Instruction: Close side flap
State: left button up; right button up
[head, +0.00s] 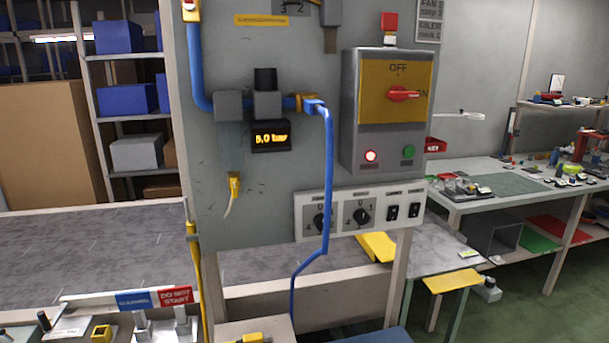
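Neither of my grippers shows in the head view. I cannot tell for certain which part is the side flap. A yellow tilted plate (376,246) sits below the switch panel, partly hidden behind a post. Another yellow plate (452,281) lies at the front edge of a small grey table to the right.
A grey control board (270,190) stands in front, with a blue hose (328,170), a yellow switch box (396,92) and a knob panel (360,211). A conveyor bed (90,250) lies at left. A cluttered workbench (500,184) stands at right; green floor (540,310) is open there.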

aim_at(442, 284)
jog(key=i+l, duration=0.1)
jog(key=l, duration=0.35)
jog(key=i+l, duration=0.1)
jog(key=l, duration=0.4)
jog(key=i+l, duration=0.1)
jog(key=l, duration=0.35)
jog(key=i+l, duration=0.1)
jog(key=l, duration=0.4)
jog(key=i+l, duration=0.1)
jog(key=l, duration=0.35)
jog(key=i+l, duration=0.1)
jog(key=l, duration=0.4)
jog(key=i+l+z, duration=0.1)
jog(key=l, duration=0.35)
